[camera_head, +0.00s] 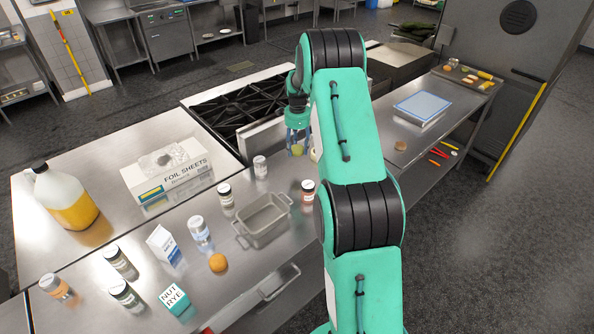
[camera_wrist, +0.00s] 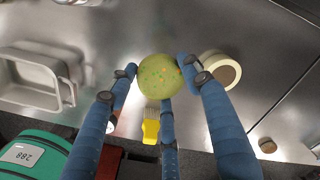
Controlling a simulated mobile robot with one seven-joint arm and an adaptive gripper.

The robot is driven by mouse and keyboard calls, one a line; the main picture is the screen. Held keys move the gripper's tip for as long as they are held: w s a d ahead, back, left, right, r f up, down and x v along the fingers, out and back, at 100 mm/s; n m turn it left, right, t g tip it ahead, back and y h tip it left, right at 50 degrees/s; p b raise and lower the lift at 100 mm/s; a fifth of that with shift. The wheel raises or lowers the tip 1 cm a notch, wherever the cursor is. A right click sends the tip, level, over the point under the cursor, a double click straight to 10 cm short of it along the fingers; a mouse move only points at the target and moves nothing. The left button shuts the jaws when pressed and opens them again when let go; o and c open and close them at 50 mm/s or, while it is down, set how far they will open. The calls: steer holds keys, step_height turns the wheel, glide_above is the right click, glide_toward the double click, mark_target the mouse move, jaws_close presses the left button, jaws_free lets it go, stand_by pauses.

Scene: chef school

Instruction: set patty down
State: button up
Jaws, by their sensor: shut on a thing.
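The patty (camera_wrist: 161,82) is a round, pale green disc with orange and green specks. My gripper (camera_wrist: 160,78) is shut on it, with blue fingers on both sides and a third finger below it in the wrist view. In the head view my gripper (camera_head: 297,138) is beside the stove's front edge, over the steel counter, and the patty (camera_head: 297,150) shows small between the fingers. I cannot tell whether the patty touches the counter.
A white ring-shaped item (camera_wrist: 236,73) lies close right of the patty, and a yellow brush (camera_wrist: 151,128) lies below it. A grey pan (camera_head: 263,218), jars and boxes stand left on the counter. A blue board (camera_head: 423,104) lies on the right counter.

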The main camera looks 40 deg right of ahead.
glide_above(297, 170)
steer(key=shift+f, duration=3.1)
steer(key=shift+f, duration=1.9)
steer(key=shift+f, duration=0.1)
steer(key=o, duration=1.2)
steer(key=shift+c, duration=0.2)
step_height(297, 170, up, 12)
steer(key=shift+d+r, duration=0.1)
